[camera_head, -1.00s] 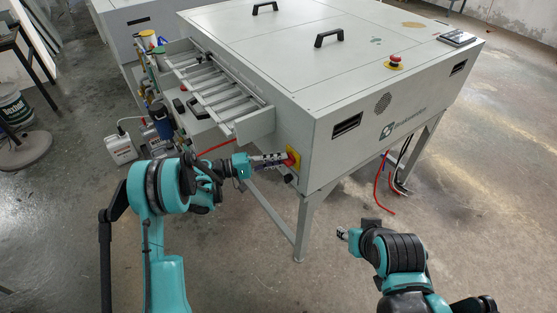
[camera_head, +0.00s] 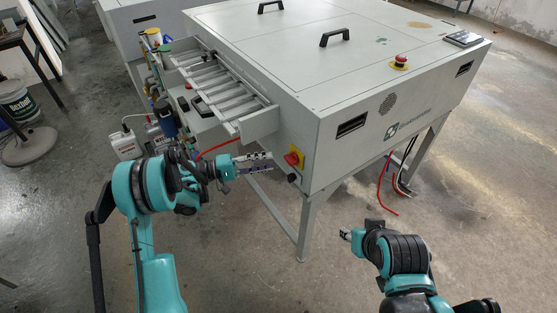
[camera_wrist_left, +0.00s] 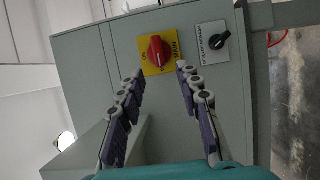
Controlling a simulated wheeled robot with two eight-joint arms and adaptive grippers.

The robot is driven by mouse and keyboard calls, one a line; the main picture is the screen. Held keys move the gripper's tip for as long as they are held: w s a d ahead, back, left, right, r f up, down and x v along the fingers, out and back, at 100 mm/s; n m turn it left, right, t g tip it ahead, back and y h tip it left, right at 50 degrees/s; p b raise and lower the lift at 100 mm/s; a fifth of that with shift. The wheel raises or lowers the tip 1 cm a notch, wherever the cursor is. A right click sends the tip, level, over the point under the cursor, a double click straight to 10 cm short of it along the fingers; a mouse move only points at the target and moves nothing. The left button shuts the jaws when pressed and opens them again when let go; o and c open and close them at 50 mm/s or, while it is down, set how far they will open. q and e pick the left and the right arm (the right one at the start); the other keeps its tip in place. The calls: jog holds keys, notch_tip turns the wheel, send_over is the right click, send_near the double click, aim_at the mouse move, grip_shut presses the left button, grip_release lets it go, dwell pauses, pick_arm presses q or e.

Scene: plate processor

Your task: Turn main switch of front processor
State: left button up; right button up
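The front processor (camera_head: 300,75) is a large pale grey cabinet. Its main switch (camera_head: 293,159) is a red knob on a yellow plate, at the lower left of the cabinet near its front corner. In the left wrist view the red knob (camera_wrist_left: 158,51) stands roughly upright on the yellow plate, beyond the fingertips. My left gripper (camera_head: 270,161) is open and empty, just left of the switch and apart from it. Its two fingers (camera_wrist_left: 160,72) are spread wide in the left wrist view. My right gripper (camera_head: 345,234) is low at the right, away from the cabinet; its finger opening is unclear.
A black knob (camera_wrist_left: 219,41) on a grey plate sits right of the main switch in the left wrist view. A slatted tray (camera_head: 225,90) juts from the cabinet's left side. A red emergency button (camera_head: 401,59) is on top. Bottles (camera_head: 125,146) stand at left.

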pick_arm(q)
jog(key=v, duration=0.5)
jog(key=shift+s+a, duration=0.1)
jog(key=shift+a, duration=0.05)
jog(key=s+d+r+y, duration=0.4)
jog(key=s+r+y, duration=0.3)
jog(key=s+y, duration=0.2)
jog(key=s+a+m+t+y, duration=0.1)
jog(key=s+a+y, duration=0.3)
jog(key=s, duration=0.5)
jog(key=s+a+m+t+y, duration=0.1)
jog(key=s+a+y, duration=0.3)
jog(key=s, duration=0.5)
jog(key=shift+a+f+m+t+y, duration=0.3)
jog(key=shift+a+m+t, duration=0.1)
jog(key=shift+a+t, duration=0.25)
